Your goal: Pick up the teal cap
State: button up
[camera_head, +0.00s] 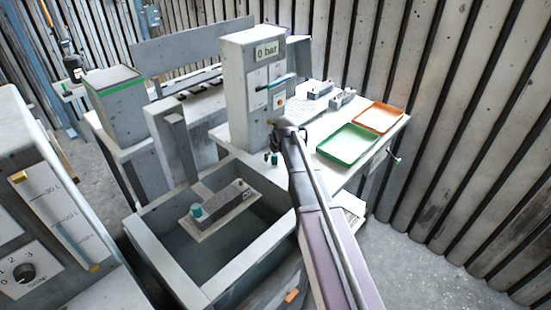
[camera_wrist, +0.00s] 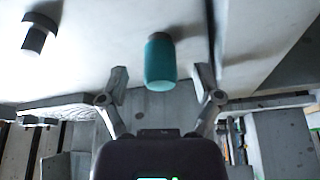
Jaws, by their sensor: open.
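A teal cap (camera_wrist: 160,62) shows in the wrist view as a short cylinder with a darker neck, against a pale surface. My gripper (camera_wrist: 162,75) is open, with one finger on each side of the cap. A gap shows on both sides, and nothing is held. In the head view a small teal piece (camera_head: 275,158) shows just below my gripper (camera_head: 279,130), beside the pressure cabinet; its fingers are hard to make out there. Another teal piece (camera_head: 197,211) is on the grey block in the tank.
A dark cylinder with a pale band (camera_wrist: 40,36) is left of the cap. The pressure cabinet (camera_head: 245,90) reads 0 bar. The open tank (camera_head: 160,245) holds a grey block (camera_head: 222,205). Green (camera_head: 348,144) and orange (camera_head: 378,117) trays lie on the bench to the right.

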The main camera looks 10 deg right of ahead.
jog(key=c, duration=1)
jog(key=shift+c, duration=0.2)
jog(key=shift+r, duration=0.15)
notch_tip(320, 180, up, 4)
jog(key=p, duration=0.3)
jog(key=shift+f+p, duration=0.25)
jog(key=shift+p, duration=0.15)
jog(key=s+a+r+p, duration=0.1)
jog(key=s+a, duration=0.1)
jog(key=s, duration=1.4)
jog(key=shift+a, duration=0.25)
jog(key=shift+r, duration=0.1)
